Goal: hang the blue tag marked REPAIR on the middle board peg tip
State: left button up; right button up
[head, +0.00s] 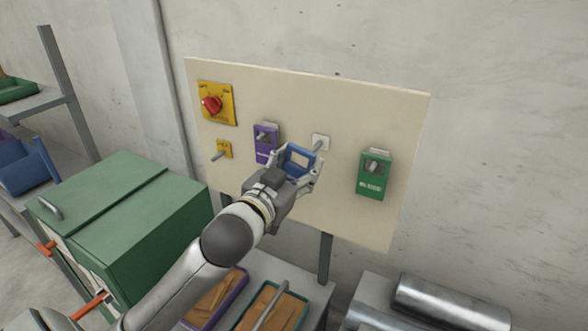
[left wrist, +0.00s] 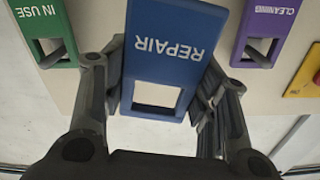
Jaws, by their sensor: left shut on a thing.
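The blue tag marked REPAIR (head: 297,163) is held between the fingers of my left gripper (head: 299,160), in front of the cream board. In the left wrist view the blue tag (left wrist: 168,45) shows its lettering upside down, with its square window towards my palm. The fingers of my left gripper (left wrist: 162,85) close on its two side edges. The middle peg (head: 319,144), grey on a white plate, sticks out just right of the tag's upper part. The tag looks apart from the peg, though the depth gap is unclear. My right gripper is out of view.
On the board (head: 300,88), a purple CLEANING tag (head: 265,143) hangs to the left and a green IN USE tag (head: 373,175) to the right. A red knob (head: 211,105) sits upper left, above a bare yellow-plate peg (head: 222,152). A green cabinet (head: 130,215) stands lower left.

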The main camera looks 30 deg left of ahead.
pick_arm(q)
jog(key=shift+w, duration=0.5)
jog(key=shift+w+a+f, duration=0.1)
jog(key=shift+w+f, duration=0.05)
jog(key=shift+w, duration=0.9)
jog(key=shift+w+a+f+b, duration=0.1)
jog(key=shift+w+f+b, duration=0.2)
jog(key=shift+w, duration=0.75)
jog(key=shift+w+f+b, duration=0.15)
jog(key=shift+w+f, duration=0.1)
jog(key=shift+w, duration=0.75)
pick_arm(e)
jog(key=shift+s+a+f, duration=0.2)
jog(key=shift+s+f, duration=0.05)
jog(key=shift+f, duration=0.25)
pick_arm(q)
jog(key=o, duration=0.9)
jog(key=shift+o, duration=0.9)
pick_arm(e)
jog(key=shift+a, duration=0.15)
